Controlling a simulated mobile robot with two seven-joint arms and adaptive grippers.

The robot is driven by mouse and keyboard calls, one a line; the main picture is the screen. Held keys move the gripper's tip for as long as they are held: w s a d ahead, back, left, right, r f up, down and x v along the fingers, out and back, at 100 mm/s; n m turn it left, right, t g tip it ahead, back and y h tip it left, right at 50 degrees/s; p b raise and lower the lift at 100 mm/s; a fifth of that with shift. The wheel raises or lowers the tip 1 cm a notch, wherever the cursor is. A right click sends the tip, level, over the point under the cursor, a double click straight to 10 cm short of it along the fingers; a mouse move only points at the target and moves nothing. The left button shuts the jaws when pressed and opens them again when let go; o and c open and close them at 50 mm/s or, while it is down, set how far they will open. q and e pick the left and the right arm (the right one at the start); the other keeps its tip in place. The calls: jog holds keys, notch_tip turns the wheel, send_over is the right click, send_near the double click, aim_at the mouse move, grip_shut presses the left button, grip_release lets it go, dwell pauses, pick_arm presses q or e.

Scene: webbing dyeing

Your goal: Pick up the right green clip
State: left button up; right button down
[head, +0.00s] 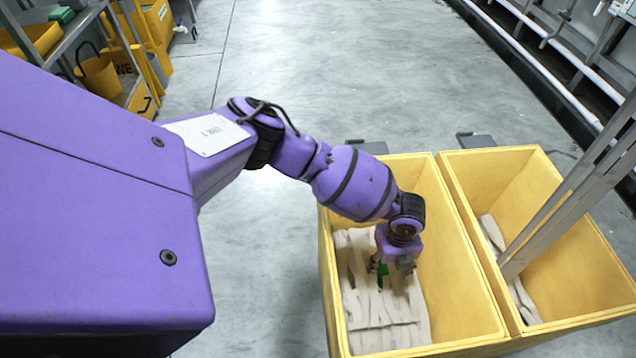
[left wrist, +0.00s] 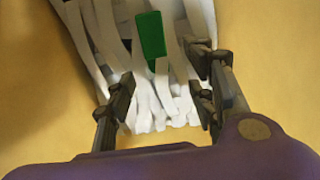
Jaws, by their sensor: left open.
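One green clip (head: 382,275) shows at my left gripper (head: 391,267), inside the left yellow box (head: 448,270). In the left wrist view the green clip (left wrist: 150,36) lies on pale webbing strips (left wrist: 110,35), past the fingertips and roughly between them sideways. My left gripper (left wrist: 163,90) is open, its fingers apart with nothing clasped between them. It points down into the box above the strips. The gripper hides part of the clip in the head view. I see no second green clip. My right gripper is not in view.
A second yellow box (head: 590,262) stands against the left one on the right, with more pale strips (head: 525,302) in it. Grey metal bars (head: 572,200) slant over it. Shelving with yellow containers (head: 98,75) stands back left. The grey floor between is clear.

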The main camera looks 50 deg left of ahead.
aim_at(383, 270)
pick_arm(q)
jog(key=shift+w+a+f+b, duration=0.35)
jog(key=shift+w+a, duration=0.2)
jog(key=shift+w, duration=0.05)
notch_tip(383, 270, down, 7)
jog(key=b, duration=0.3)
jog(key=shift+s+f, duration=0.1)
jog(key=c, duration=1.3)
jog(key=shift+o, duration=0.2)
